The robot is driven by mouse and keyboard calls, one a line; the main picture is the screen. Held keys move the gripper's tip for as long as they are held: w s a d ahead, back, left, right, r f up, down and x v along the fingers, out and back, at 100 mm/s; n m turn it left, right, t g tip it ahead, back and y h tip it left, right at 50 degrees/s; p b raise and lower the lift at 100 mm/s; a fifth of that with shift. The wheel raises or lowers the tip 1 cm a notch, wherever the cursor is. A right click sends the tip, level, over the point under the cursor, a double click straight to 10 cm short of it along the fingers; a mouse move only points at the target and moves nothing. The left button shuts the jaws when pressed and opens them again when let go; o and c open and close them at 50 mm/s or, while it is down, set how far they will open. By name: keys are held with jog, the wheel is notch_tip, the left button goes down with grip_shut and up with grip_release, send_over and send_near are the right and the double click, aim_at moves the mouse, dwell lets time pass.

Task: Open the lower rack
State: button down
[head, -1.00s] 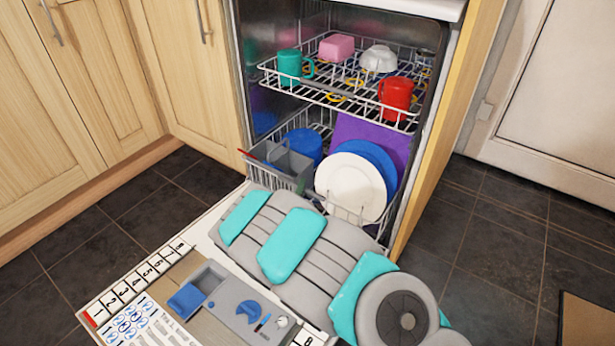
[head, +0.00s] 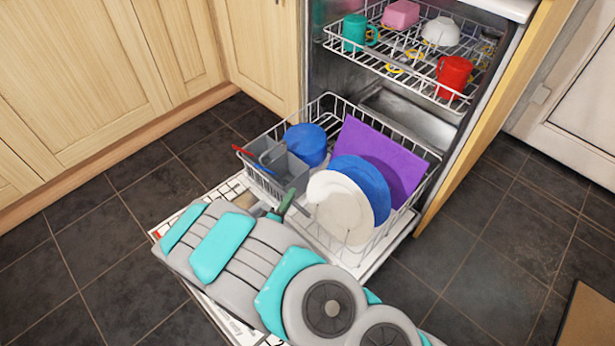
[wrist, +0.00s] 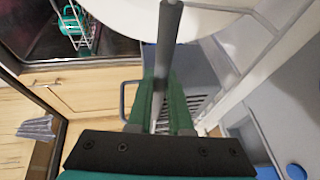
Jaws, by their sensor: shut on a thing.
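The lower rack (head: 262,184) is a white wire basket, pulled out of the dishwasher and over its lowered door. It holds a white plate (head: 335,212), blue plates (head: 368,180), a purple board (head: 388,150), a blue bowl (head: 306,140) and a grey cutlery basket (head: 285,168). My gripper (head: 288,203) is at the rack's front edge, largely hidden behind my arm. In the wrist view its green fingers (wrist: 163,105) are closed around a grey bar of the rack, with the white plate just beyond.
The upper rack (head: 415,60) stays inside the dishwasher with cups and a white bowl. Wooden cabinets (head: 90,80) stand at the left and a wooden side panel (head: 500,110) at the right.

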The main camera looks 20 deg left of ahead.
jog(key=s+a+p, duration=0.2)
jog(key=s+a, duration=0.2)
jog(key=s, duration=0.8)
jog(key=shift+a+p, duration=0.15)
jog(key=shift+p, duration=0.2)
jog(key=c, duration=0.8)
grip_release()
jog(key=shift+c, duration=0.2)
